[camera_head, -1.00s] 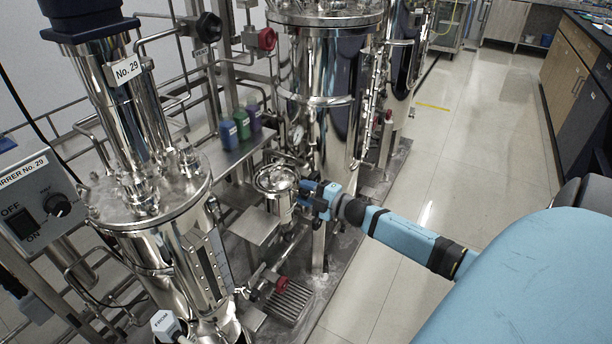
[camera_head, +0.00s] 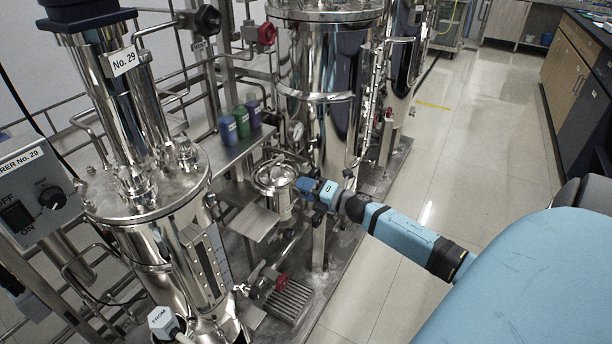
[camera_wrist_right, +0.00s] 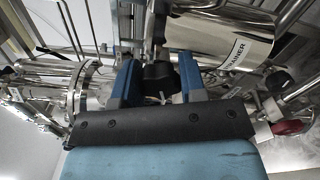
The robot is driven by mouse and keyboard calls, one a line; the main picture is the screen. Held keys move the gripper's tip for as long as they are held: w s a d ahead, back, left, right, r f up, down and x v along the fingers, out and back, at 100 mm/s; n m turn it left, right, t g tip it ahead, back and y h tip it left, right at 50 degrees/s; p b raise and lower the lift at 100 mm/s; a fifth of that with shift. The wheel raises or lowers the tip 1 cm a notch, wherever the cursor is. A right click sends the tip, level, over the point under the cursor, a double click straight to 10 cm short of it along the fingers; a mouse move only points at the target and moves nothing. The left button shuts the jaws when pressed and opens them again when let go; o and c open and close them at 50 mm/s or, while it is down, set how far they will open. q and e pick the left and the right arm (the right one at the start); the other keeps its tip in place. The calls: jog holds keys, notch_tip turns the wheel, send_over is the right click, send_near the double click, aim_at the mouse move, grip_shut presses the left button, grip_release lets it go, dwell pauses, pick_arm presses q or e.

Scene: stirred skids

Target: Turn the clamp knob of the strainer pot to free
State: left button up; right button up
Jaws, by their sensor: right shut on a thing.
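The strainer pot (camera_head: 273,180) is a small shiny steel vessel with a round lid, at the middle of the head view. Its labelled steel side also shows at the upper right of the right wrist view (camera_wrist_right: 222,40). The black clamp knob (camera_wrist_right: 158,78) sits between the two blue fingers of my right gripper (camera_wrist_right: 157,76), which is shut on it. In the head view my right gripper (camera_head: 304,188) meets the right side of the pot, and the knob is hidden there. My left gripper is not in view.
A large steel tank (camera_head: 150,215) marked No. 29 stands at the left, another tank (camera_head: 322,75) behind the pot. Blue, green and purple bottles (camera_head: 241,118) stand on a shelf. Red-handled valves (camera_head: 281,283) and pipes crowd the skid. The floor at right (camera_head: 450,150) is clear.

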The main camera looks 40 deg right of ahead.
jog(key=shift+f, duration=0.1)
dwell(0.4)
jog(key=o, duration=0.9)
pick_arm(q)
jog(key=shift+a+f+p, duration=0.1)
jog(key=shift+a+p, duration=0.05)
jog(key=shift+p, duration=0.55)
pick_arm(e)
jog(key=v, duration=1.3)
jog(key=shift+s+d, duration=0.1)
jog(key=shift+s, duration=0.3)
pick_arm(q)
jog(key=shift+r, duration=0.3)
